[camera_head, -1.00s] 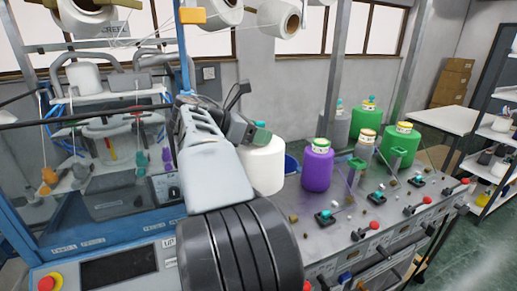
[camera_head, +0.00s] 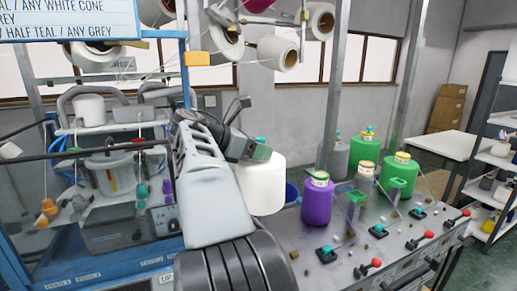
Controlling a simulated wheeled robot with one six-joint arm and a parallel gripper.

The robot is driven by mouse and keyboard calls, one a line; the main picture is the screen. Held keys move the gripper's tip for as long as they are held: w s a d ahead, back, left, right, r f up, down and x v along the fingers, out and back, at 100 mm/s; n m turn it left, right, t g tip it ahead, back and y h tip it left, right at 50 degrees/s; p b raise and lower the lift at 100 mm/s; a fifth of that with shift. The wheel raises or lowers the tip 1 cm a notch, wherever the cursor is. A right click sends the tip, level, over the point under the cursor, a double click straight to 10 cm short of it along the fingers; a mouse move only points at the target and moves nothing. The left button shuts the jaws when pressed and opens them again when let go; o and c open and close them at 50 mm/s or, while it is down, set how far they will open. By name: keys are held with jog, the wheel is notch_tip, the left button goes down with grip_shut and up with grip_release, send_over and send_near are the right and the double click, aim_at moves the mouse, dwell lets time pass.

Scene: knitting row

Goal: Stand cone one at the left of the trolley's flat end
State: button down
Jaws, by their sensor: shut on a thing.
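A white yarn cone (camera_head: 264,188) with a teal tip stands upright at the end of my arm. My gripper (camera_head: 258,152) is shut on its top; the fingers are mostly hidden behind my wrist. The cone appears over the left end of a grey machine bench (camera_head: 330,255); I cannot tell whether its base is clear of it. No label on the cone is legible, and I cannot tell which thing is the trolley or its flat end.
A purple cone (camera_head: 317,202) stands just right of the white one. Green cones (camera_head: 401,172) and grey ones stand farther right among posts and levers. A white table (camera_head: 444,143) and shelves are at the right. White cones hang overhead. A sign (camera_head: 68,18) is at upper left.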

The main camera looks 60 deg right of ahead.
jog(key=shift+r+p, duration=0.35)
jog(key=shift+r, duration=5.85)
jog(key=shift+s, duration=0.15)
